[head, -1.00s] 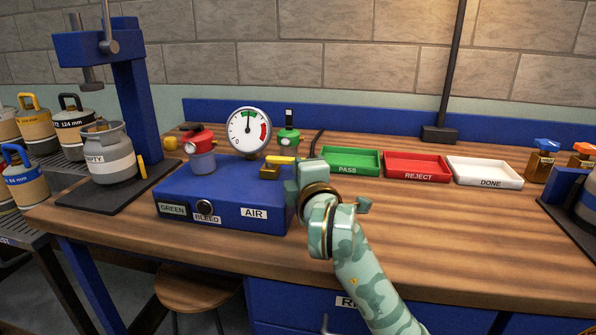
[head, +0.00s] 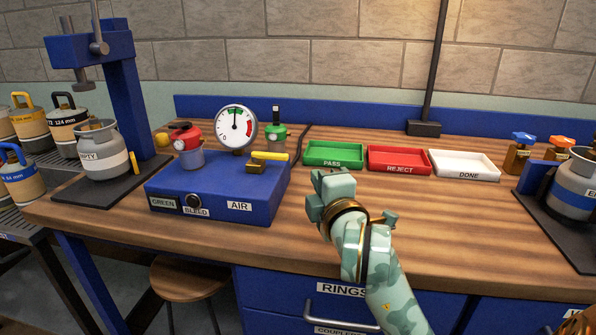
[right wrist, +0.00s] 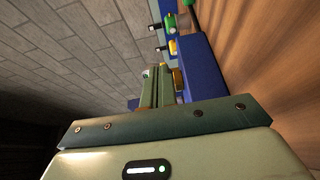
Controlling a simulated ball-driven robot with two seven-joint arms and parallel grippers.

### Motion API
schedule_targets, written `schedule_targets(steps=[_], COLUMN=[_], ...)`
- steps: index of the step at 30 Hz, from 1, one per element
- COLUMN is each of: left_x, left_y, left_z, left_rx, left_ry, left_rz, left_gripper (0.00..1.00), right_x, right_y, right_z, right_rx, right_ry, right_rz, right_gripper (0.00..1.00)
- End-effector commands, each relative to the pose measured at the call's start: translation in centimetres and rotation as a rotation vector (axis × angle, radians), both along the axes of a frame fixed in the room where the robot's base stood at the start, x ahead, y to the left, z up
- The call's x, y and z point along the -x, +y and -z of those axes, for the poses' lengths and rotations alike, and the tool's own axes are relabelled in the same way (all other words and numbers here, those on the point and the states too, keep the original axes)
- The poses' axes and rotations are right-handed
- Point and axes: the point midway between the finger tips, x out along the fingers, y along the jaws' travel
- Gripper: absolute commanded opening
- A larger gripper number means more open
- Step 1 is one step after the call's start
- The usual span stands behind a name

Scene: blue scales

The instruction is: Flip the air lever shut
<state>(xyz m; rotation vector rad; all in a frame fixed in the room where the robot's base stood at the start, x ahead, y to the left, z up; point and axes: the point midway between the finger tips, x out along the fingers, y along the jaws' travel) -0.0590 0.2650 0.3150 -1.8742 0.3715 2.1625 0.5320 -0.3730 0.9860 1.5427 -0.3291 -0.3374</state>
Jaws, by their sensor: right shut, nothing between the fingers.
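The yellow air lever (head: 270,156) sits on a brass valve at the back right of the blue box (head: 215,190), above the AIR label (head: 239,206). Its handle lies roughly level, pointing right across the box top. My right gripper (head: 318,190) is shut and empty, to the right of the box and apart from the lever. In the right wrist view its shut fingers (right wrist: 155,88) point toward the blue box (right wrist: 198,65); the lever cannot be told for sure there. My left gripper is not in view.
A round gauge (head: 236,127) stands behind the box, its needle pointing up near the green band. Green (head: 334,154), red (head: 398,161) and white (head: 464,165) trays line the back. A blue press (head: 122,100) stands left.

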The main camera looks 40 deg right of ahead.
Motion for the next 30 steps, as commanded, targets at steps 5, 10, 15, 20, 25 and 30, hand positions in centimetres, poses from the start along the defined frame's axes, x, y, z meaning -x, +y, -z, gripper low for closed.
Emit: schedule_targets(steps=[5,10,15,20,25,30], left_x=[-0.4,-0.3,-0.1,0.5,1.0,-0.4], left_y=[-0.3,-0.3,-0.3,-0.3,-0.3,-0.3], left_z=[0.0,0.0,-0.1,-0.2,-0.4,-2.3], left_rx=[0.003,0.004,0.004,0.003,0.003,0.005], left_ry=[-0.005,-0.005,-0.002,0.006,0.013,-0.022], left_rz=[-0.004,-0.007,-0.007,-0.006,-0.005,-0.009], left_gripper=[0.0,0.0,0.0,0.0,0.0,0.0], right_x=[1.6,1.9,1.9,1.9,1.9,2.7], right_y=[-0.8,-1.0,-1.0,-1.0,-1.0,-1.0], right_z=[0.1,0.1,0.1,0.1,0.0,-3.6], right_rx=[-0.002,-0.002,-0.002,-0.003,-0.003,-0.002], right_ry=[0.001,0.0,0.0,0.001,0.0,-0.029], right_rz=[-0.002,-0.002,-0.002,-0.002,-0.002,-0.002], right_gripper=[0.0,0.0,0.0,0.0,0.0,0.0])
